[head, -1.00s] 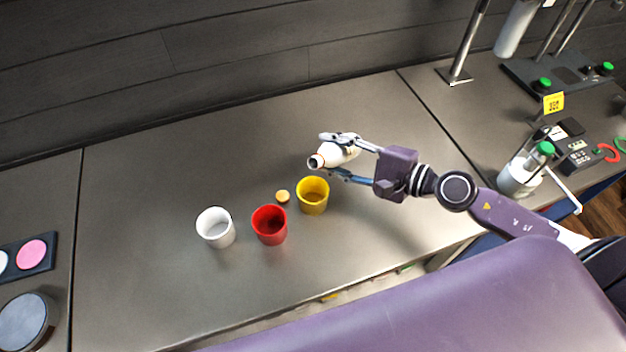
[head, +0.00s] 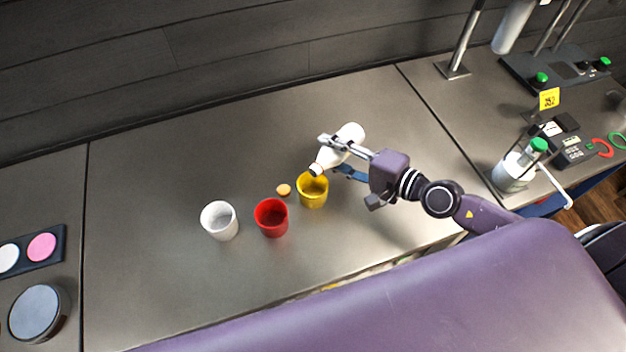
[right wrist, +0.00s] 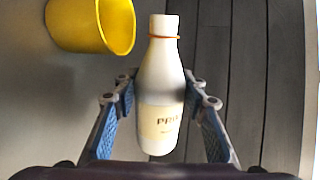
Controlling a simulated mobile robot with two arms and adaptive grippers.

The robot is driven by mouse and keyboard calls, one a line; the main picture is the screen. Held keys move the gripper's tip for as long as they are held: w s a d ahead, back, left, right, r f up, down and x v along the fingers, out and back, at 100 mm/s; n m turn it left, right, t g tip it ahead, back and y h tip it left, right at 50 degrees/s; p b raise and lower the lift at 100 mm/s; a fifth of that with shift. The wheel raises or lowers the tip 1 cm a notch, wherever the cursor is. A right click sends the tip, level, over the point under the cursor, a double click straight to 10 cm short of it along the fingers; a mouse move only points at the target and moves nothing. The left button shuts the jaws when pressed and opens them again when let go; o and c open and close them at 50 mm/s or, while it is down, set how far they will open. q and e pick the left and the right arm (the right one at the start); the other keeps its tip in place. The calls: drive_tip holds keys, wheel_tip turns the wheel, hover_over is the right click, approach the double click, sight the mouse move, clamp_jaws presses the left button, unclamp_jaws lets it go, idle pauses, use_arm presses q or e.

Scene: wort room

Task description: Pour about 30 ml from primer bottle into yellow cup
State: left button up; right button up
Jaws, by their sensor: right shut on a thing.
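My right gripper (head: 335,156) is shut on the white primer bottle (head: 349,136). I cannot tell whether liquid is flowing. In the right wrist view the bottle (right wrist: 160,90) lies between the blue finger pads of my right gripper (right wrist: 160,82); its label starts "PRI" and an orange ring circles its neck. The yellow cup (right wrist: 90,25) is at upper left there. The cup's contents cannot be made out. My left gripper is not in view.
A red cup (head: 271,218) and a white cup (head: 219,222) stand left of the yellow cup. A green-capped bottle (head: 517,168) stands at right. The counter behind the cups is clear.

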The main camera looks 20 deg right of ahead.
drive_tip(key=shift+n+p, duration=0.3)
drive_tip(key=shift+p, duration=0.15)
drive_tip(key=shift+r+p, duration=0.15)
drive_tip(key=shift+p, duration=0.3)
drive_tip(key=shift+w+d, duration=0.1)
drive_tip(key=shift+w, duration=0.1)
drive_tip(key=shift+w+d, duration=0.2)
drive_tip(key=shift+w, duration=0.05)
drive_tip(key=shift+w+d, duration=0.1)
drive_tip(key=shift+d, duration=0.1)
drive_tip(key=shift+w+d+n, duration=0.1)
drive_tip(key=shift+d+n, duration=0.05)
drive_tip(key=shift+n, duration=0.15)
idle(0.6)
